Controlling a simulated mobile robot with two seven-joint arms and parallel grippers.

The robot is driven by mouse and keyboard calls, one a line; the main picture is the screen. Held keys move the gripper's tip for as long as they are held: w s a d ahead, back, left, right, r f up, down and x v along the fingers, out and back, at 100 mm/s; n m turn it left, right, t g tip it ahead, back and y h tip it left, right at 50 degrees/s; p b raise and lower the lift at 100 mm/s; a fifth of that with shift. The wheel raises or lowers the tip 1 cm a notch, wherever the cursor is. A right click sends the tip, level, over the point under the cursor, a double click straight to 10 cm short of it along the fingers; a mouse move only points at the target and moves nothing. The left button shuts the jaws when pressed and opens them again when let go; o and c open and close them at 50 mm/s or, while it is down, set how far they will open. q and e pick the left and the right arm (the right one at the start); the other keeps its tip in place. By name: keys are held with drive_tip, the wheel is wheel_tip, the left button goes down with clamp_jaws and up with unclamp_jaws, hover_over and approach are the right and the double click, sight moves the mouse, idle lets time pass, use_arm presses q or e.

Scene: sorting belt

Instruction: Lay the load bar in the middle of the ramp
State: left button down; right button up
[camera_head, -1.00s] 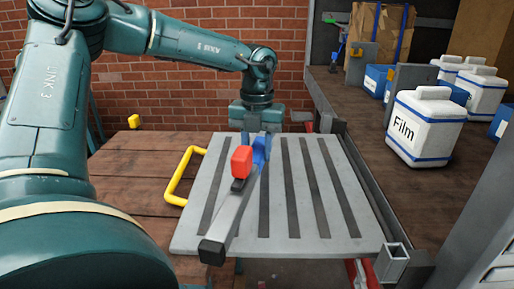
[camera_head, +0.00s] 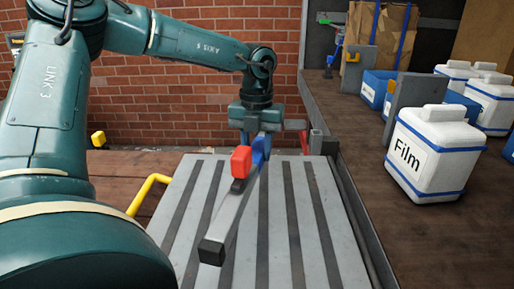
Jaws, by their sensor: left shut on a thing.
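The load bar (camera_head: 231,218) is a long grey bar with a black near end. It slants from the lower left towards the upper right. My left gripper (camera_head: 253,160), with one red and one blue finger, is shut on it. The bar shows in front of the ramp (camera_head: 309,215), a light grey board with dark lengthwise strips. The bar seems to be held over the ramp's left-middle part, at an angle to the strips; the gap beneath it is hard to judge. The gripper hides part of the bar's far half. My right gripper is not in view.
A yellow handle (camera_head: 146,192) stands at the ramp's left edge. A dark rail (camera_head: 366,232) runs along its right side. Right of that, a brown deck (camera_head: 362,138) carries a white Film container (camera_head: 432,155), several similar containers and a cardboard box (camera_head: 383,38). A brick wall stands behind.

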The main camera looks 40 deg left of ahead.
use_arm(q)
drive_tip(key=shift+f+b, duration=0.5)
drive_tip(key=shift+f, duration=0.45)
wheel_tip(320, 180, down, 2)
drive_tip(key=shift+f+b, duration=0.25)
drive_tip(key=shift+b, duration=0.25)
drive_tip(key=shift+f+b, duration=0.3)
drive_tip(key=shift+f, duration=0.6)
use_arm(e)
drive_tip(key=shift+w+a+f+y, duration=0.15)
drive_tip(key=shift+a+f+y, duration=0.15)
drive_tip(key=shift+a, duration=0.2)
use_arm(q)
drive_tip(key=shift+f+b, duration=0.3)
drive_tip(key=shift+b, duration=0.05)
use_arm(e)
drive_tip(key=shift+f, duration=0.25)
use_arm(q)
drive_tip(key=shift+f+b, duration=0.4)
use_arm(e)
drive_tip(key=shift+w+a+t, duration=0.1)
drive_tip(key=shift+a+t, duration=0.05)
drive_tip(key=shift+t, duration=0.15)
